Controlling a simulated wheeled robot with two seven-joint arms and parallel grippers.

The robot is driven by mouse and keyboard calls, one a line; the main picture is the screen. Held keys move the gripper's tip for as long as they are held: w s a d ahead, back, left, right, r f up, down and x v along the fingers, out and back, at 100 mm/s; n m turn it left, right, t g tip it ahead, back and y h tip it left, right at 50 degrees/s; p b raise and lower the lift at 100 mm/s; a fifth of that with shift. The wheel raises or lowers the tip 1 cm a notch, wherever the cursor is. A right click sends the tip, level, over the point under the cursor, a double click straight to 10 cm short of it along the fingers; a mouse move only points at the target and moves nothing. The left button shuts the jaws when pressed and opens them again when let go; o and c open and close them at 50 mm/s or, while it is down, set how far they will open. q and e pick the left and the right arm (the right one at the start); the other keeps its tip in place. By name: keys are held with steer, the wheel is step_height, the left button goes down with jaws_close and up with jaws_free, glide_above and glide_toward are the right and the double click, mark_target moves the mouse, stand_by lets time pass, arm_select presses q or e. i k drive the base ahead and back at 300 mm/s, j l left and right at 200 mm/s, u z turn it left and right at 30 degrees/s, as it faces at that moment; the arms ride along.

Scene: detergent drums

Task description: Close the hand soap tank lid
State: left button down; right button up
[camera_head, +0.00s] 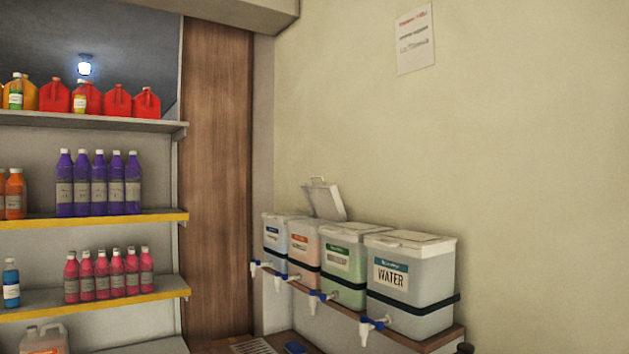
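Several tanks stand in a row on a wall shelf at the right. The nearest is a clear tank (420,287) labelled WATER, with its lid (411,238) shut. Behind it are a green tank (344,262) with its lid down, a pink tank (304,241) with an orange label, and a pale blue tank (277,234) at the far end. One white lid (325,199) stands raised and tilted back, seemingly on the pink tank. The labels besides WATER are too small to read, so I cannot tell which is hand soap. Neither gripper is in view.
White taps with blue handles, such as the WATER tank's tap (370,325), stick out in front. Shelves with purple bottles (98,187), pink bottles (105,278) and red jugs (86,99) stand at the left. A paper notice (415,39) hangs on the wall above.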

mark_target(324, 199)
steer(key=z, duration=0.35)
steer(key=i+j+z, duration=0.15)
steer(key=j+z, duration=0.15)
steer(key=i+j+z, duration=0.1)
steer(key=j+z, duration=0.2)
steer(key=i+j+z, duration=0.15)
steer(key=j, duration=0.4)
steer(key=j+z, duration=0.2)
steer(key=j, duration=0.4)
steer(key=i+j+z, duration=0.15)
steer(key=j, duration=0.4)
steer(key=i+j, duration=0.1)
steer(key=j, duration=2.05)
steer(key=i+z, duration=0.05)
